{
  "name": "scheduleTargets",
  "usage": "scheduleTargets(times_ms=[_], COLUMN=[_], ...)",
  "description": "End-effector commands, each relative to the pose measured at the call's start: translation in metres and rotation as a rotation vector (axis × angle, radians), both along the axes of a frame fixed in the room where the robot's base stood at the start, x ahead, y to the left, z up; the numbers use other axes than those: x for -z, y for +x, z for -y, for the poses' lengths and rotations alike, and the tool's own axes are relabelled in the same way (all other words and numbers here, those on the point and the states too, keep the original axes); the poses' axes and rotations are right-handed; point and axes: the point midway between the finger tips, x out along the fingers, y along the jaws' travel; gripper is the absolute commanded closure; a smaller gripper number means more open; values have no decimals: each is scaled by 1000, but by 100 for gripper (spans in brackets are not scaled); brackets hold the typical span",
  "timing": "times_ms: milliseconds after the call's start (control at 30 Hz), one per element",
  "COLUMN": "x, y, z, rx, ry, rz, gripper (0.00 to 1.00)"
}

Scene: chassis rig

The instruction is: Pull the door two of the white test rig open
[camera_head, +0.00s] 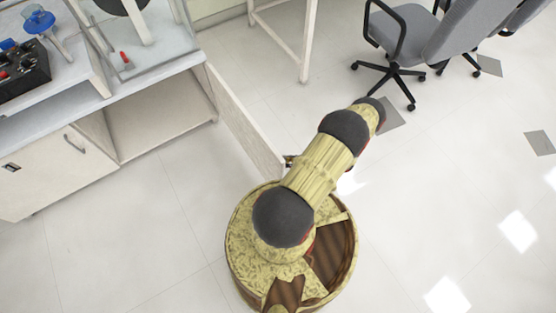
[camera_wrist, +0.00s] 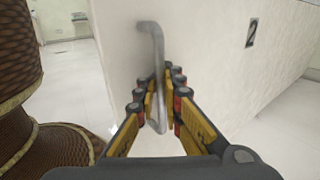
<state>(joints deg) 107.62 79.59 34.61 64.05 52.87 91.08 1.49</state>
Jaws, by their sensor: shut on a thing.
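Door two (camera_head: 243,122) of the white test rig (camera_head: 110,105) stands swung out, wide open, from the rig's right end, with the bay behind it exposed. In the wrist view the door face (camera_wrist: 215,60) carries a black "2" label (camera_wrist: 252,32). Its grey bar handle (camera_wrist: 157,50) runs between the fingers of my gripper (camera_wrist: 160,97), which is shut on it. In the head view my arm hides most of the gripper at the door's free edge.
A closed door with a handle (camera_head: 74,143) is on the rig's left. A black box (camera_head: 22,70) and a blue-topped item (camera_head: 40,22) sit on top. A white table frame (camera_head: 304,50) and grey office chairs (camera_head: 430,40) stand behind. The floor at right is clear.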

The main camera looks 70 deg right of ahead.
Motion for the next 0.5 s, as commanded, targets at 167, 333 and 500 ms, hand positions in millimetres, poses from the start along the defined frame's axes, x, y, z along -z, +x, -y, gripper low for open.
scheduleTargets(times_ms=[167, 333, 500], x=[1, 1, 1], y=[-2, -2, -2], z=[-1, -1, -1], rx=[-5, -5, -5], ry=[6, 6, 5], rz=[-2, -2, -2], gripper=[100, 100, 87])
